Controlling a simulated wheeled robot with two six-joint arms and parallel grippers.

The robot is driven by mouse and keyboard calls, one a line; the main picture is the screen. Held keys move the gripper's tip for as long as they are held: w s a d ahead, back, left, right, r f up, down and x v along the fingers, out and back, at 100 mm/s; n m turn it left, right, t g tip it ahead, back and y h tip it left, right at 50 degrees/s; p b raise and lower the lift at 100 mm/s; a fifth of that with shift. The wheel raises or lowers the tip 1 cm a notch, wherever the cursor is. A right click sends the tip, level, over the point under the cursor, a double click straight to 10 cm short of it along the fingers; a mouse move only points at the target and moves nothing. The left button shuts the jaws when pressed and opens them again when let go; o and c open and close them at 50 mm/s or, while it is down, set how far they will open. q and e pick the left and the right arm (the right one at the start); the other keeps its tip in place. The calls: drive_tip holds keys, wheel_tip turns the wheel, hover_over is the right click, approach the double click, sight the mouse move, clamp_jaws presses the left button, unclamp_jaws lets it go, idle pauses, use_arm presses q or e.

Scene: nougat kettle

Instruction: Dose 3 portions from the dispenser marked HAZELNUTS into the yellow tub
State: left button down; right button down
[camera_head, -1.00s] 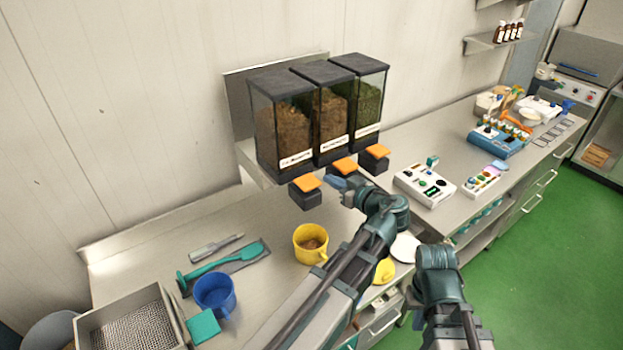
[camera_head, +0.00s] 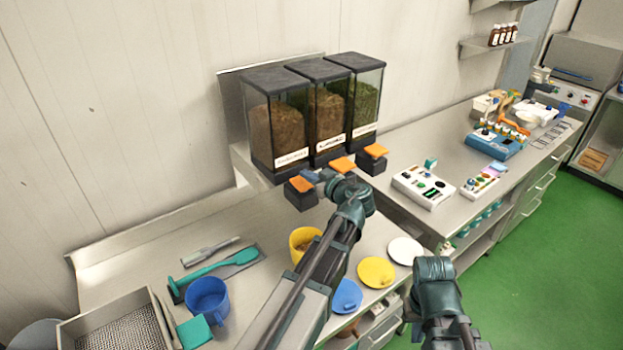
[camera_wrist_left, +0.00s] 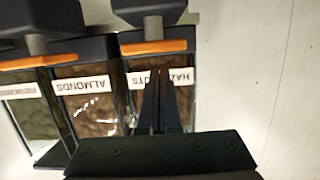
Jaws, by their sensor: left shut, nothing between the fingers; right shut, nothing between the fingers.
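The HAZELNUTS dispenser (camera_head: 277,128) is the leftmost of three, with brown contents and an orange lever (camera_head: 301,185). Its label (camera_wrist_left: 162,78) shows upside down in the left wrist view, partly covered by my fingers. My left gripper (camera_head: 310,176) is shut and empty, just right of that lever; its fingertips (camera_wrist_left: 161,72) lie below the orange lever bar (camera_wrist_left: 158,47) in the wrist picture. I cannot tell whether they touch. The yellow tub (camera_head: 298,238) stands on the counter, partly hidden by my left arm, with some brown contents.
The ALMONDS dispenser (camera_head: 328,115) and a green-filled one (camera_head: 366,98) stand alongside. A blue mug (camera_head: 208,297), a teal tool (camera_head: 215,264) and a metal tray (camera_head: 150,330) are left. Blue (camera_head: 346,297), yellow (camera_head: 377,272) and white (camera_head: 405,250) lids lie right of my arm.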

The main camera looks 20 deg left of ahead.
sight(308, 185)
use_arm(q)
drive_tip(key=shift+f+b, duration=0.4)
drive_tip(key=shift+f, duration=0.35)
use_arm(e)
drive_tip(key=shift+f, duration=0.75)
